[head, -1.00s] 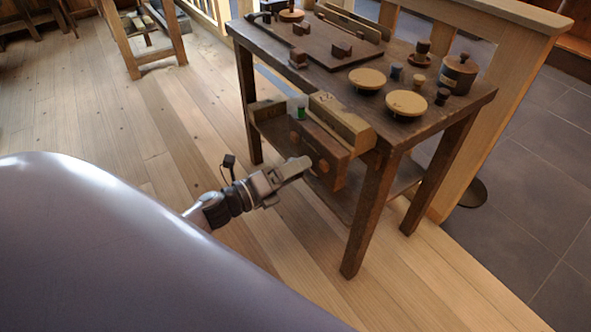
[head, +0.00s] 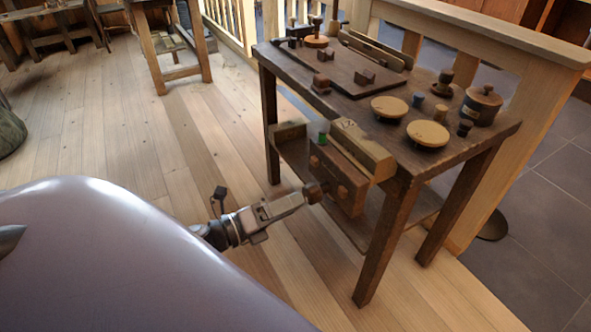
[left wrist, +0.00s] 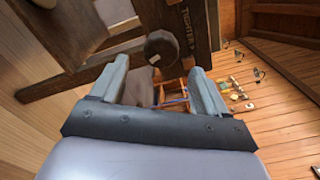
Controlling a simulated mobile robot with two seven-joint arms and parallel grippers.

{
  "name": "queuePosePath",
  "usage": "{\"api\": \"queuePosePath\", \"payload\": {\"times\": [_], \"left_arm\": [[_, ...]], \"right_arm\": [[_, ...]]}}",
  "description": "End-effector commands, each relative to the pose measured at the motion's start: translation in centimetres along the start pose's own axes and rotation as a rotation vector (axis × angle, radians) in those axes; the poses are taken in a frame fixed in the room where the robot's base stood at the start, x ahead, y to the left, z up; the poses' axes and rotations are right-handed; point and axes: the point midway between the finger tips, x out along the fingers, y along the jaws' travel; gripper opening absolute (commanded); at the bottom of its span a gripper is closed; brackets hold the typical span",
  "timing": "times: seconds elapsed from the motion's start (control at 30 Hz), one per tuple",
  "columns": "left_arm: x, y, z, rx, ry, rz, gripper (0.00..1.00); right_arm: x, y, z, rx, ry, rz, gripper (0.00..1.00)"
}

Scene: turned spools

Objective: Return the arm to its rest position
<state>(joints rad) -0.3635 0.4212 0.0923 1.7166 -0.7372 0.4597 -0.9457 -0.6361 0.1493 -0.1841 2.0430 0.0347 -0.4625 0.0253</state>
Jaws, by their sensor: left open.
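My left gripper (head: 308,193) is open in the head view, low beside the front vise of the dark wooden workbench. The knob (left wrist: 163,48) shows just beyond and between the fingertips, in front of a board with lettering. I cannot tell whether a finger touches it. A small green-banded piece (head: 322,138) sits at the vise's top. My right gripper is not in view.
The bench top (head: 361,106) carries two round discs, a lidded pot (head: 481,104), several small turned pieces and a dark board. A bench leg (head: 385,245) stands right of my arm.

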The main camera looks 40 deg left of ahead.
Motion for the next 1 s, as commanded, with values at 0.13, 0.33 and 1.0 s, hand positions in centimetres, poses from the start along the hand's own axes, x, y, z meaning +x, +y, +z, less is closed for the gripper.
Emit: {"api": "queuePosePath", "payload": {"times": [0.13, 0.33, 1.0], "left_arm": [[0.0, 0.0, 0.0, 0.0, 0.0, 0.0, 0.75], [0.0, 0.0, 0.0, -0.002, -0.001, 0.001, 0.75], [-5.5, 1.0, -18.1, -2.016, -0.534, 0.532, 0.75]], "right_arm": [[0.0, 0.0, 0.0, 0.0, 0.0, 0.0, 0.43], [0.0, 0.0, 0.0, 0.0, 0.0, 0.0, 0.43], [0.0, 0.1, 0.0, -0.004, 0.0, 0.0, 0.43]]}}
